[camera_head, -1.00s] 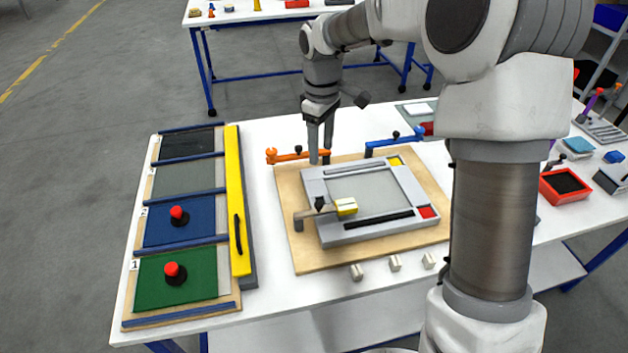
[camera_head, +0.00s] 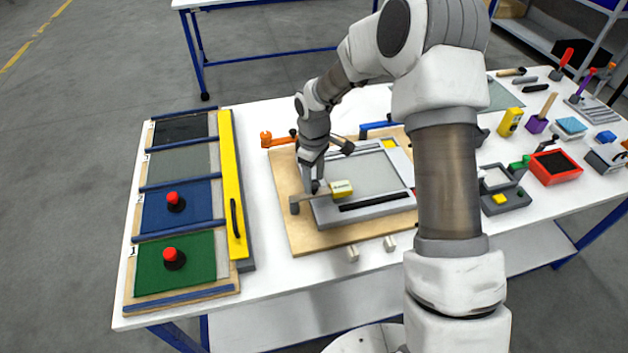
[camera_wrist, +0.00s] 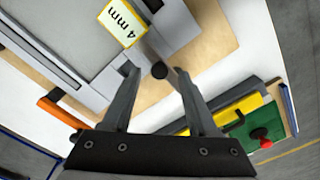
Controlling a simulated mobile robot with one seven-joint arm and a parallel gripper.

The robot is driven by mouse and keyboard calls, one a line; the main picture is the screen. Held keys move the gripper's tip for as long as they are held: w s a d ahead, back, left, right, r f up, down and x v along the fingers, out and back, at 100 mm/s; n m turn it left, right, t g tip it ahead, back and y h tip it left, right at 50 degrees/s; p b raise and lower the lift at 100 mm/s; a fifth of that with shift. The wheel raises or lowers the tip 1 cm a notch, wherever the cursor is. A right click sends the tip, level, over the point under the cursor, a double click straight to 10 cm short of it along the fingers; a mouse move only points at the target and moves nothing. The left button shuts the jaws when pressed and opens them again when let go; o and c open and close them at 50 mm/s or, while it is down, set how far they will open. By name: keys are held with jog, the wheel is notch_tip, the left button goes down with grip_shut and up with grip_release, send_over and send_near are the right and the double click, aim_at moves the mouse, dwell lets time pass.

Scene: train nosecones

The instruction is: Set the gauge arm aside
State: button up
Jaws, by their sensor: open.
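The gauge arm (camera_head: 311,196) is a thin bar with a yellow block (camera_head: 342,188) at its end, marked "4 mm" in the wrist view (camera_wrist: 122,24). It reaches from a grey post (camera_head: 295,206) over the left front of the grey frame (camera_head: 365,213). My gripper (camera_head: 314,189) is low over the bar, with its fingers open. In the wrist view my gripper (camera_wrist: 156,72) has the arm's dark round knob (camera_wrist: 159,70) in view between its fingertips. I cannot tell whether a finger touches it.
The frame sits on a wooden board (camera_head: 290,235). An orange clamp (camera_head: 277,141) and a blue clamp (camera_head: 377,127) stand at its back edge. A yellow bar with a handle (camera_head: 232,190) and colored panels lie left. White table is clear between bar and board.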

jog(key=shift+f, duration=0.8)
grip_shut()
dwell(0.9)
